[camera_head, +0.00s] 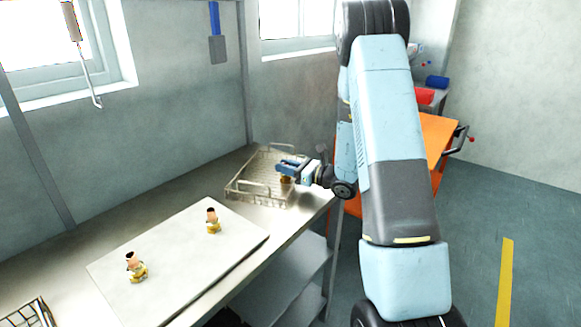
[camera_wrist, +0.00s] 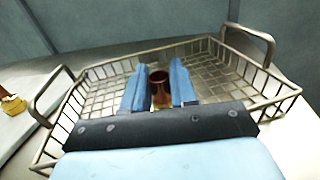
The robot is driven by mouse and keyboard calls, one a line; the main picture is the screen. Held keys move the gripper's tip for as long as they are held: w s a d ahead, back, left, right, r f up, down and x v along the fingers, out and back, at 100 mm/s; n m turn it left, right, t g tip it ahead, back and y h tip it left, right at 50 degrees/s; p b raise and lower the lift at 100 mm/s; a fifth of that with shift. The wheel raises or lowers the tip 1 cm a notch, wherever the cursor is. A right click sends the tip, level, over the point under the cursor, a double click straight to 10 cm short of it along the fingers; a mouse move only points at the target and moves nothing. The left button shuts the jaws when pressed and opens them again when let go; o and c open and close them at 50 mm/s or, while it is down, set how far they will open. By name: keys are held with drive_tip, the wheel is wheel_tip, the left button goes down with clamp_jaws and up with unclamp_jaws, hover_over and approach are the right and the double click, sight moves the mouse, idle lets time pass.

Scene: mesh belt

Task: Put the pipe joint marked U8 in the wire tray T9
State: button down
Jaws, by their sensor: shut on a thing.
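My gripper (camera_wrist: 159,88) is shut on a copper and brass pipe joint (camera_wrist: 160,93), which stands upright between its two blue fingers. The gripper (camera_head: 290,170) is over the wire tray (camera_head: 236,192), and the joint is within the tray's outline. I cannot tell whether the joint touches the tray's mesh floor. The wire tray (camera_wrist: 290,92) has a handle at each end and looks otherwise empty. Two more pipe joints stand on a pale board: one nearer the tray (camera_head: 212,222), one farther left (camera_head: 136,268). No marking U8 or T9 is readable.
The pale board (camera_head: 180,250) lies on the metal bench, left of the tray. Another wire basket (camera_head: 30,316) is at the bottom left corner. An orange cart (camera_head: 437,138) stands behind my arm. A hook (camera_head: 90,85) hangs at the upper left.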

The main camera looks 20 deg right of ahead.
drive_tip(key=c, duration=0.9)
unclamp_jaws()
